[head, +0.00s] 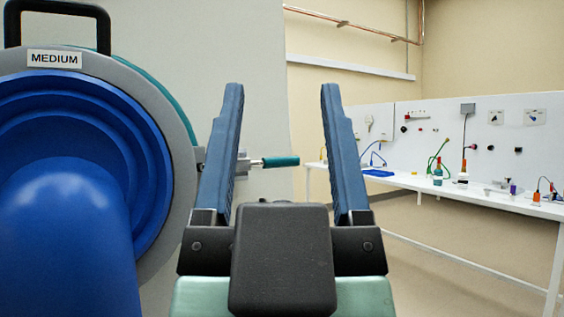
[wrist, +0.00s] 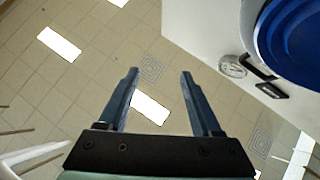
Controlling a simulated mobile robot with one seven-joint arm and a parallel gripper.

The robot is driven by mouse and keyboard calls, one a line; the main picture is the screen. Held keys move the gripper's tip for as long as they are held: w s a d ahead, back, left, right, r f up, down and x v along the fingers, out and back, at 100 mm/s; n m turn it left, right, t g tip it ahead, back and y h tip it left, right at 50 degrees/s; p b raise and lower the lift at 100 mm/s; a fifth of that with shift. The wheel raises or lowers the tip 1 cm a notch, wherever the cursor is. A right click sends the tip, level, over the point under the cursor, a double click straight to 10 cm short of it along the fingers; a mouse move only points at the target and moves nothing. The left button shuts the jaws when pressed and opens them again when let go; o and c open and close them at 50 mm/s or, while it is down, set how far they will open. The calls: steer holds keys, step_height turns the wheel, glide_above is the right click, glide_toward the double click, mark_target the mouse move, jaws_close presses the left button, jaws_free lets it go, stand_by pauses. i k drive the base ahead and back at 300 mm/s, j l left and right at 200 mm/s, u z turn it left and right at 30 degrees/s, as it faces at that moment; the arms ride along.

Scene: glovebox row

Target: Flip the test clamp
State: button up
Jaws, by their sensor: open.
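The test clamp (head: 279,161) appears to be the small metal lever with a teal grip in the head view. It sticks out to the right, roughly level, from the rim of the round port labelled MEDIUM (head: 54,59). My gripper (head: 283,92) is open and empty, its two blue fingers pointing up. The teal grip shows between the fingers, and the left finger hides part of the metal arm. I cannot tell how far beyond the fingers the lever is. In the wrist view my gripper (wrist: 160,74) is open over the floor, and I cannot make out the clamp there.
A big blue glove (head: 70,240) bulges from the port at left, under a black handle (head: 58,10). A white bench (head: 440,187) with bottles and cables stands at far right. In the wrist view a round gauge (wrist: 232,66) is on the pale wall.

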mark_target(276, 162)
steer(key=i+l+u, duration=0.1)
steer(key=l, duration=0.25)
steer(key=i+l+u, duration=0.15)
steer(key=l, duration=0.15)
steer(key=i+l+u, duration=0.1)
steer(key=l, duration=0.25)
steer(key=i+l+u, duration=0.1)
steer(key=l, duration=0.3)
